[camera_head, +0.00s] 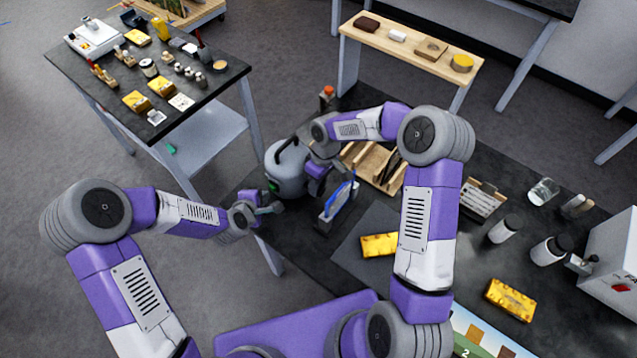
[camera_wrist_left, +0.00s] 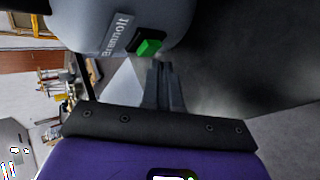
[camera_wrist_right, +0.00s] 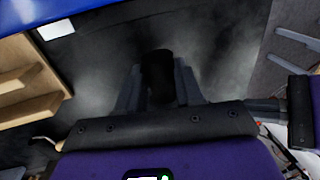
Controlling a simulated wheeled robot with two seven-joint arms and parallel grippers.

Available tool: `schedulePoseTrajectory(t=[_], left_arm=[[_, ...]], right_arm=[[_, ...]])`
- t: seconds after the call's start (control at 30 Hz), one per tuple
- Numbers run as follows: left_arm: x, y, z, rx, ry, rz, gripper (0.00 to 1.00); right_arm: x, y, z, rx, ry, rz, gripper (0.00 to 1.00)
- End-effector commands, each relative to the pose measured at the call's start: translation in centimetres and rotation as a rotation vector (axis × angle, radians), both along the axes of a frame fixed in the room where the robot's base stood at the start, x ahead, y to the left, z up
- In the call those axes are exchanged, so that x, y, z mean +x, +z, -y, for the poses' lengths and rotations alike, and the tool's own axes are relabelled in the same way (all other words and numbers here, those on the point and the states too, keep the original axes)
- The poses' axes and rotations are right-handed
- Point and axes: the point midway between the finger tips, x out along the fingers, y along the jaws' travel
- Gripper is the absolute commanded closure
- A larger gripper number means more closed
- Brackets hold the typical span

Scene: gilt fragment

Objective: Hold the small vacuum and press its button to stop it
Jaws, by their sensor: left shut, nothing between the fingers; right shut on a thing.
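The small vacuum (camera_head: 290,177) is a grey-blue rounded canister with a dark handle, standing at the left end of the dark table. Its green button (camera_wrist_left: 150,47) sits in a black surround beside a printed label in the left wrist view. My left gripper (camera_wrist_left: 163,72) is shut and empty, its fingertips just below the button in that picture; I cannot tell whether they touch it. In the head view my left gripper (camera_head: 272,208) is at the vacuum's lower front. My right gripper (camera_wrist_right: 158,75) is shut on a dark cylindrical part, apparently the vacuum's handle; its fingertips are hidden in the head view.
A blue-edged upright object (camera_head: 340,200) and a wooden rack (camera_head: 383,178) stand right of the vacuum. Yellow blocks (camera_head: 510,299), jars (camera_head: 505,229) and a white box (camera_head: 612,258) lie further right. A cluttered side table (camera_head: 215,82) is at the upper left.

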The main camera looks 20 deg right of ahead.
Motion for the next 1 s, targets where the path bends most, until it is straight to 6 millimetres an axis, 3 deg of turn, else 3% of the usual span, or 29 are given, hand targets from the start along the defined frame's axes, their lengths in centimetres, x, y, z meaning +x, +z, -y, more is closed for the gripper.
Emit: schedulePoseTrajectory(t=[0.5, 0.97, 1.0], left_arm=[[-2.9, 0.0, -4.2, 0.000, 0.004, -0.002, 1.00], [-3.4, 0.0, -4.7, 0.000, 0.001, -0.001, 1.00], [-3.3, 0.0, -4.7, 0.000, 0.001, -0.001, 1.00]], right_arm=[[0.0, 0.0, 0.0, 0.001, 0.000, 0.001, 1.00], [0.1, 0.0, 0.0, 0.000, -0.001, 0.002, 1.00], [0.1, 0.0, 0.0, 0.000, -0.001, 0.002, 0.61]])
